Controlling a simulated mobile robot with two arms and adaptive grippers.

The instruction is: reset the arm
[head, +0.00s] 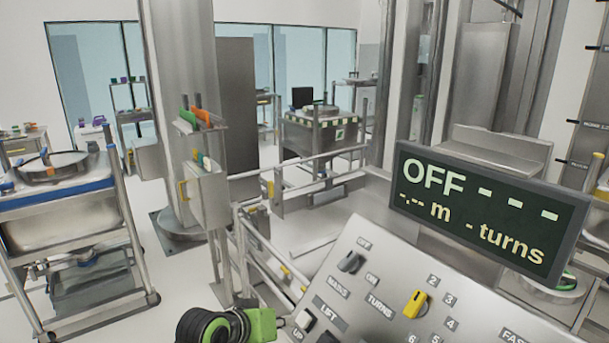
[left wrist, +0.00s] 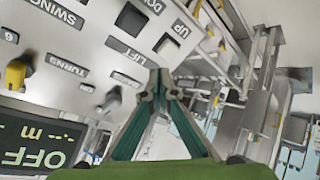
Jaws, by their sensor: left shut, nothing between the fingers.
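My left gripper (head: 284,322) shows at the bottom of the head view, with a green body and a dark, ringed wrist. It is beside the lower left edge of a sloped grey control panel (head: 385,255). In the left wrist view its two fingers (left wrist: 161,88) meet at the tips, shut and empty, in front of the panel, which appears upside down. I cannot tell whether the fingertips touch the panel. My right gripper is not in view.
The panel carries a grey mains knob (head: 350,262), a yellow turns knob (head: 415,303) and a lift switch (head: 305,320). A display (head: 487,213) above reads OFF. Metal railings (head: 262,250) stand behind the gripper.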

